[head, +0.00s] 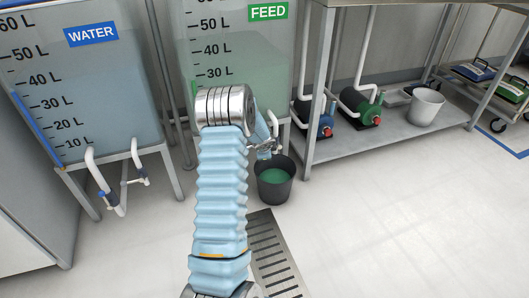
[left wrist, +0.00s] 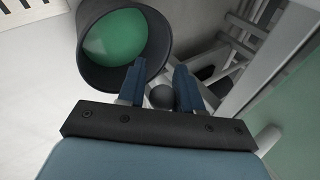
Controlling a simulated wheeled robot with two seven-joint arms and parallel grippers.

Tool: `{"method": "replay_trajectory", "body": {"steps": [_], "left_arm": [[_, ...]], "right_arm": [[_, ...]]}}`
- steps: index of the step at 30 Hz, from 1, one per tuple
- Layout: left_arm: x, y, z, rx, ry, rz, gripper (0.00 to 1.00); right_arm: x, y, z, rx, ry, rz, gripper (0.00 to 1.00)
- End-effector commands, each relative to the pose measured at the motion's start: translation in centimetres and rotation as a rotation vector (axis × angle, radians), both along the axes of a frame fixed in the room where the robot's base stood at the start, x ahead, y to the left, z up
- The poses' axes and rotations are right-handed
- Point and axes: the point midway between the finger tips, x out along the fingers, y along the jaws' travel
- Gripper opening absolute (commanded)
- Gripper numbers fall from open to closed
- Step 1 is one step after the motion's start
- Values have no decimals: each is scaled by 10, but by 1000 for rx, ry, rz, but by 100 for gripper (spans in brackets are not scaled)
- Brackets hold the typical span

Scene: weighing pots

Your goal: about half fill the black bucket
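The black bucket (head: 275,192) stands upright on the floor below the outlet of the FEED tank (head: 232,80), with green liquid in it. It also shows in the left wrist view (left wrist: 158,30), the green surface below the rim. Exact depth is hard to judge. My left gripper (head: 266,150) is at the FEED outlet, just above the bucket's rim. In the left wrist view, its two fingers (left wrist: 160,76) are apart, with a dark round knob (left wrist: 163,97) between them; I cannot tell if they touch it. Any stream is hidden. My right gripper is out of view.
The WATER tank (head: 85,85) with white pipes stands at left. A metal bench (head: 390,137) at right holds pumps and a white bucket (head: 425,107). A floor drain grate (head: 272,258) lies in front of the black bucket. The floor at right is clear.

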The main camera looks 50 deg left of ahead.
Motion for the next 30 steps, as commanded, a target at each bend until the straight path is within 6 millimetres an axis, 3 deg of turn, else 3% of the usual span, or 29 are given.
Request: {"method": "replay_trajectory", "body": {"steps": [3, 14, 30], "left_arm": [[0, 0, 0, 1, -1, 0, 50], [-2, -2, 9, 2, -2, 0, 50], [-49, -46, 105, 1, -3, 1, 50]], "right_arm": [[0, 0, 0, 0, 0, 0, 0], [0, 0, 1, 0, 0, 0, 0], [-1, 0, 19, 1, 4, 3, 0]]}}
